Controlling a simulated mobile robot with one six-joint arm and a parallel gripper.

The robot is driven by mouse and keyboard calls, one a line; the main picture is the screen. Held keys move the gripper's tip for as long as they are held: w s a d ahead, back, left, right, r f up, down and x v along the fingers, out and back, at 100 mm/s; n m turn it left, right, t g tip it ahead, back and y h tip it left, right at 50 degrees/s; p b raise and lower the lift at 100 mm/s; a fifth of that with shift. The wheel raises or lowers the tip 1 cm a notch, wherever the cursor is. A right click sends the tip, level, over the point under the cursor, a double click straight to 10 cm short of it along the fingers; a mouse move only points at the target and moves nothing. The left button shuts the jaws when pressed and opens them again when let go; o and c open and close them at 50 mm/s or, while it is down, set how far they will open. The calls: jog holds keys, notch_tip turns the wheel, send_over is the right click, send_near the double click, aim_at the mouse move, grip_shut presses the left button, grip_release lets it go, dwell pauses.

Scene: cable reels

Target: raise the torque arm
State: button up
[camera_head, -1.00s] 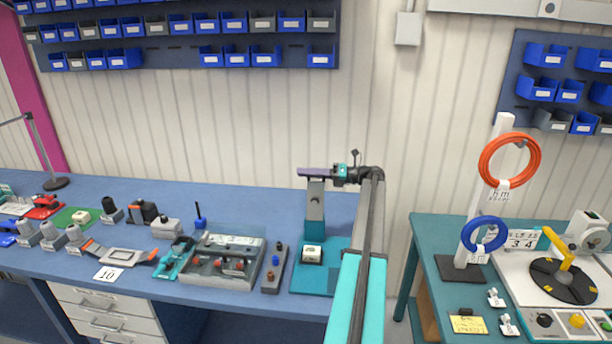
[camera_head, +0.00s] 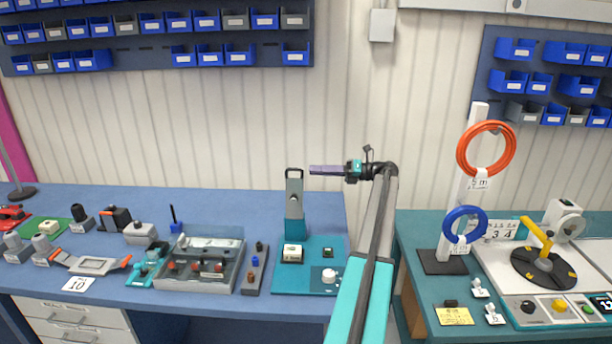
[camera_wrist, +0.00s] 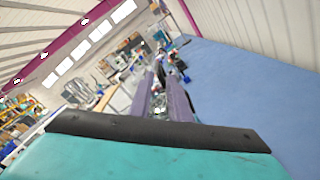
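A tester with a teal base plate (camera_head: 311,282) stands at the right end of the blue bench. A grey upright arm (camera_head: 294,198) with a dark loop handle (camera_head: 294,173) at its top rises from it. This looks like the torque arm, and it stands about vertical. In the wrist view my fingers (camera_wrist: 168,100) show a narrow gap with nothing held. The tester is not clearly seen there.
The blue bench (camera_head: 232,204) holds a grey tray unit (camera_head: 200,266) and several small tools left of the tester. A teal table (camera_head: 408,228) at right carries a post with an orange coil (camera_head: 464,158) and a blue coil (camera_head: 449,240). The wall is behind.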

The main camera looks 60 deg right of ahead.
jog(key=shift+v, duration=0.85)
